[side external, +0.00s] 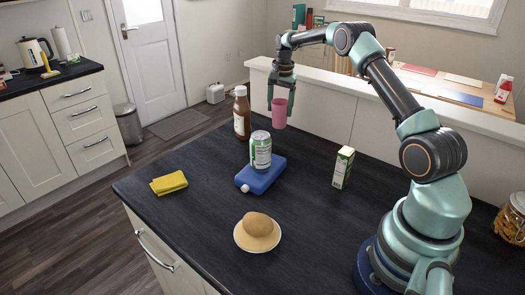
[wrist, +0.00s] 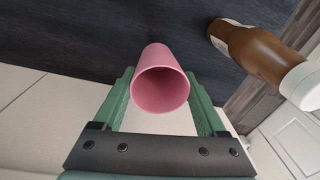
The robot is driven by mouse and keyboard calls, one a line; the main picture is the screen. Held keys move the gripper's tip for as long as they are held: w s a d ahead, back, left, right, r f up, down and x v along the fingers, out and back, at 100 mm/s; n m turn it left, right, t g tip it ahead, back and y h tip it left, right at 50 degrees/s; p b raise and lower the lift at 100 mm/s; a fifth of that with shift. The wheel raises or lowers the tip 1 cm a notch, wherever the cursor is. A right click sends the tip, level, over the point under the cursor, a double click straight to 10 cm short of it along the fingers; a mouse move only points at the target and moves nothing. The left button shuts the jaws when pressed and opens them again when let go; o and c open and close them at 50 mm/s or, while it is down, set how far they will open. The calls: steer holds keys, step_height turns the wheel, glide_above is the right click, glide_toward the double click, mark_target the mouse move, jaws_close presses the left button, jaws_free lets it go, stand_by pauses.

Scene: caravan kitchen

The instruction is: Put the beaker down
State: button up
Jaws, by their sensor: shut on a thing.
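The pink beaker (side external: 279,113) is held upright in my gripper (side external: 281,97), above the far part of the dark worktop (side external: 310,215). In the wrist view the beaker (wrist: 160,80) sits between the two green fingers of my gripper (wrist: 160,100), with its open rim facing the camera. I see nothing inside it. My gripper is shut on it. How high its base is above the worktop is hard to tell.
A brown bottle (side external: 241,114) stands close left of the beaker. A carton (side external: 343,168), a yellow cloth (side external: 169,183) and a plate (side external: 240,243) with a potato-like item are nearer. Worktop between beaker and carton is clear.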

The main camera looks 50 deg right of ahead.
mark_target(279, 121)
steer(key=shift+f, duration=2.8)
steer(key=shift+f, duration=0.15)
steer(key=o, duration=1.4)
